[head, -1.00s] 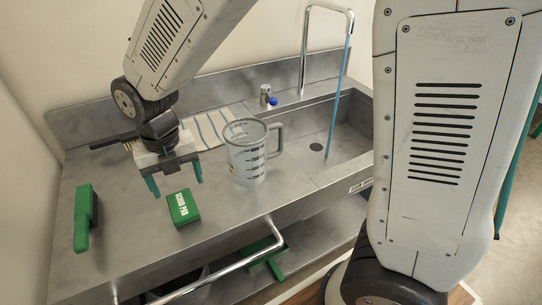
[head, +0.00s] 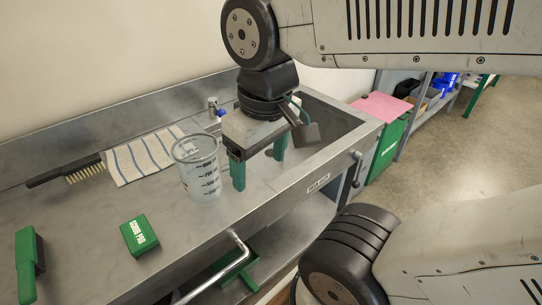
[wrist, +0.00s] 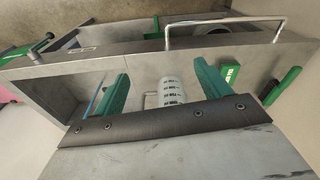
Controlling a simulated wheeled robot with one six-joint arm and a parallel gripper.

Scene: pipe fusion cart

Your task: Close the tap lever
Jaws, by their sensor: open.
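The tap (head: 212,103) stands at the back of the sink, with a blue-tipped lever (head: 220,113) on its side. The lever shows just left of my wrist in the head view; the tall spout is hidden behind my arm. My gripper (head: 259,164) is open and empty, fingers pointing down, over the sink side of the counter. It is nearer the front than the lever and right of the clear measuring jug (head: 197,172). In the wrist view the jug (wrist: 172,92) shows between the two green fingers (wrist: 160,80). The tap lever is not clear there.
A striped cloth (head: 145,157) and a wire brush (head: 65,172) lie at the back left. A green scrub pad box (head: 139,235) and a green brush (head: 30,265) lie at the front left. A front rail (head: 232,262) sticks out. Counter between box and cloth is clear.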

